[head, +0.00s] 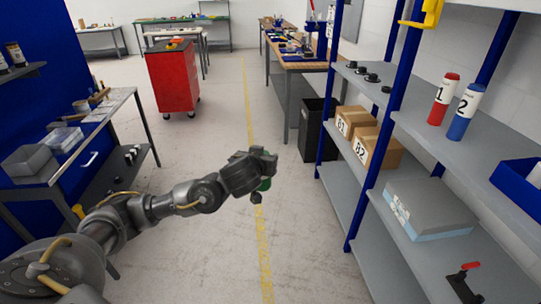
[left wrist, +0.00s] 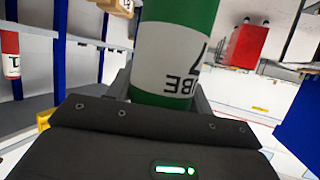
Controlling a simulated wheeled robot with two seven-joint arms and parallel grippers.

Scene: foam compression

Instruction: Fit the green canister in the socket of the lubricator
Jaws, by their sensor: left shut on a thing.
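The green canister (left wrist: 168,60) has a white label with upside-down dark lettering and fills the upper middle of the left wrist view. My left gripper (left wrist: 163,92) is shut around it, with a finger on each side. In the head view my left gripper (head: 263,172) is out over the open floor in the middle, and a small green part of the canister (head: 265,184) shows between its fingers. The rest of the canister is hidden there by the gripper. I cannot make out the lubricator or its socket. My right gripper is not in view.
A grey shelf rack with blue posts (head: 383,110) stands at the right, holding a red canister (head: 443,100), a blue canister (head: 465,112), cardboard boxes (head: 378,147) and a grey foam block (head: 429,206). A workbench (head: 95,113) is at the left, a red cabinet (head: 173,80) behind. The middle floor is clear.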

